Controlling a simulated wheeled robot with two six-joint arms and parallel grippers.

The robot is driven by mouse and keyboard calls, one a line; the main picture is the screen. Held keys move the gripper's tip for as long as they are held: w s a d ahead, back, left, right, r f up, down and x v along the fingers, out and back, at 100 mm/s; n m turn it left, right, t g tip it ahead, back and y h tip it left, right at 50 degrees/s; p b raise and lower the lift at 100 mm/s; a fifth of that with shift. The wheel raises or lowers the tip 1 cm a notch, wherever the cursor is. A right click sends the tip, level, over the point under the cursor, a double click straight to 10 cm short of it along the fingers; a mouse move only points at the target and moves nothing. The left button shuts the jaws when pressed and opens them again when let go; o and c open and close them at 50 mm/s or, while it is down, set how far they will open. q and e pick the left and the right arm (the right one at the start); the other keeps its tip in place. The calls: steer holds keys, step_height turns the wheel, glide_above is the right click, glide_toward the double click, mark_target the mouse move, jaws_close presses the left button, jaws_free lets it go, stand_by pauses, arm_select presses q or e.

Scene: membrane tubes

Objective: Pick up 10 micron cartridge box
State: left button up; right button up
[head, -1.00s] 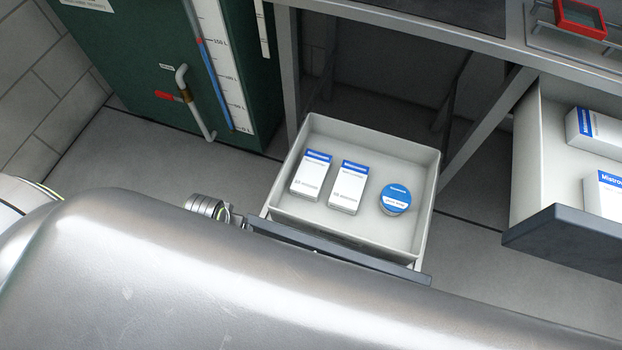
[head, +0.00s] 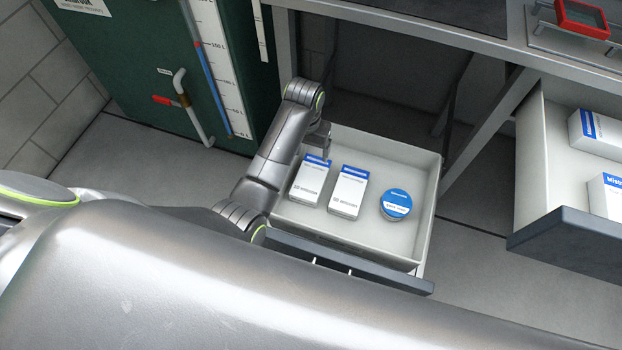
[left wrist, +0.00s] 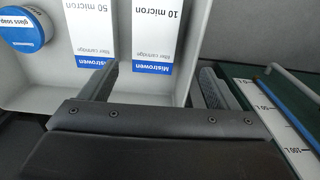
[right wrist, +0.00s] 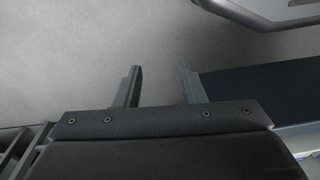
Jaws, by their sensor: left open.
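The 10 micron cartridge box (head: 311,184) is white with a blue band. It lies at the left in the open drawer (head: 405,250) in the head view, and its "10 micron" label reads in the left wrist view (left wrist: 158,35). My left gripper (left wrist: 155,82) is open, with its fingers apart at the blue-banded end of this box and not closed on it. In the head view the left gripper (head: 318,142) is over the drawer's back left corner, partly hidden by its own arm. My right gripper (right wrist: 160,80) is open and empty over bare floor.
The 50 micron box (head: 348,194) lies just right of the 10 micron box, with a blue-lidded round tin (head: 396,206) beyond it. The drawer walls are close to the left gripper. A green tank (head: 130,70) stands left. Another open drawer (head: 570,240) with boxes is right.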

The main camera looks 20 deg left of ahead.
arm_select(q)
steer(key=b, duration=0.5)
glide_above(311, 176)
step_height(311, 176, down, 10)
steer(key=shift+w+a+f, duration=0.1)
steer(key=shift+w+f, duration=0.05)
steer(key=shift+f, duration=0.55)
steer(key=f+b, duration=0.1)
steer(key=f, duration=0.1)
steer(key=f+b, duration=0.1)
steer(key=f, duration=0.1)
steer(key=shift+s+f, duration=0.2)
steer(key=shift+f, duration=0.1)
steer(key=shift+f+b, duration=0.3)
steer(key=shift+b, duration=0.05)
steer(key=c, duration=0.8)
arm_select(e)
steer(key=w+a+r+t+y, duration=0.1)
steer(key=w+a+r+t, duration=0.2)
steer(key=r, duration=0.5)
steer(key=shift+r+t+y, duration=0.3)
steer(key=shift+r+t, duration=0.1)
arm_select(q)
steer(key=shift+r, duration=0.1)
